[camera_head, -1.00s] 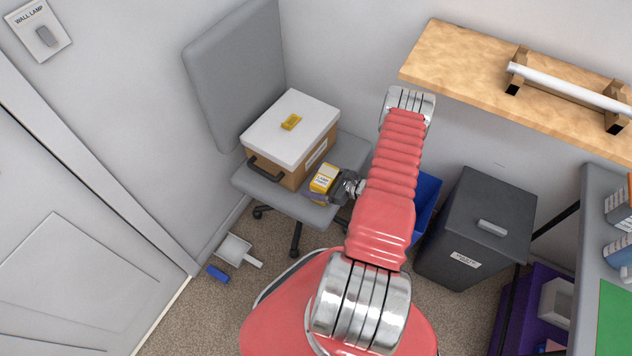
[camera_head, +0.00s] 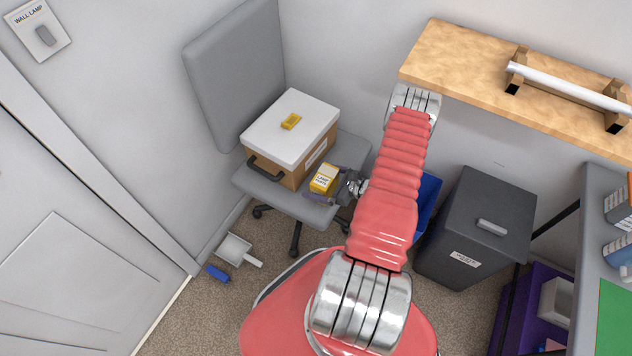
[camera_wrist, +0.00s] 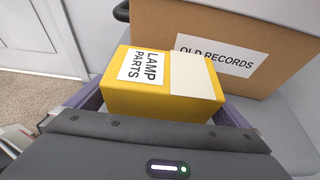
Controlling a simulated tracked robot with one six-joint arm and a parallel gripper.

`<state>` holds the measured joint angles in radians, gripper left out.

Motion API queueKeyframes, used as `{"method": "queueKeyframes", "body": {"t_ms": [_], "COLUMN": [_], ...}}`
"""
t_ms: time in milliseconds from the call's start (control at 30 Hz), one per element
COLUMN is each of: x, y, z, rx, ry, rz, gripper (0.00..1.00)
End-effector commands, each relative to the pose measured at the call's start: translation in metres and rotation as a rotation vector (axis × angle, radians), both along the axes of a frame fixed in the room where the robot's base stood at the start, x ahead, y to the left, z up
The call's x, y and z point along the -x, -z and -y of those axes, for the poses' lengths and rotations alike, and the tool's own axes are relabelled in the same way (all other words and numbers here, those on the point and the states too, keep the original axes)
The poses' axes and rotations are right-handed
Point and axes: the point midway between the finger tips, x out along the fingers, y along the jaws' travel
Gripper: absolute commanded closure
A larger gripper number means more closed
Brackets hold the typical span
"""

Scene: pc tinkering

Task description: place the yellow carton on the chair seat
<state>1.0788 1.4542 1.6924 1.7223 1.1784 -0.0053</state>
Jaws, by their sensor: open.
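The yellow carton (camera_head: 323,179), labelled LAMP PARTS, is at the right front part of the grey chair seat (camera_head: 262,186), beside a brown box. In the wrist view the carton (camera_wrist: 150,108) sits between the purple fingers of my gripper (camera_wrist: 165,102). My gripper (camera_head: 335,188) is open around it, reaching in from the right. The carton's underside is hidden by the gripper, so its contact with the seat is not directly visible.
A dark bin (camera_head: 478,225) and a blue container (camera_head: 427,200) stand to the right. A wooden shelf (camera_head: 450,60) is above.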

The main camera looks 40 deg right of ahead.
Motion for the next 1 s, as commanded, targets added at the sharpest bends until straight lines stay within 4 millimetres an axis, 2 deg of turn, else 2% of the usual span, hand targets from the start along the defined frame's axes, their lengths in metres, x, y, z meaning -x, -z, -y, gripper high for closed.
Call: {"method": "queueKeyframes", "body": {"t_ms": [600,800,1000], "x": [0.080,0.092,0.093], "y": [-0.035,-0.041,-0.041], "z": [0.029,0.033,0.033], "rx": [0.001,0.000,0.000], "ry": [0.003,0.001,0.000], "rz": [0.000,0.000,0.000], "gripper": [0.00,0.00,0.00]}}
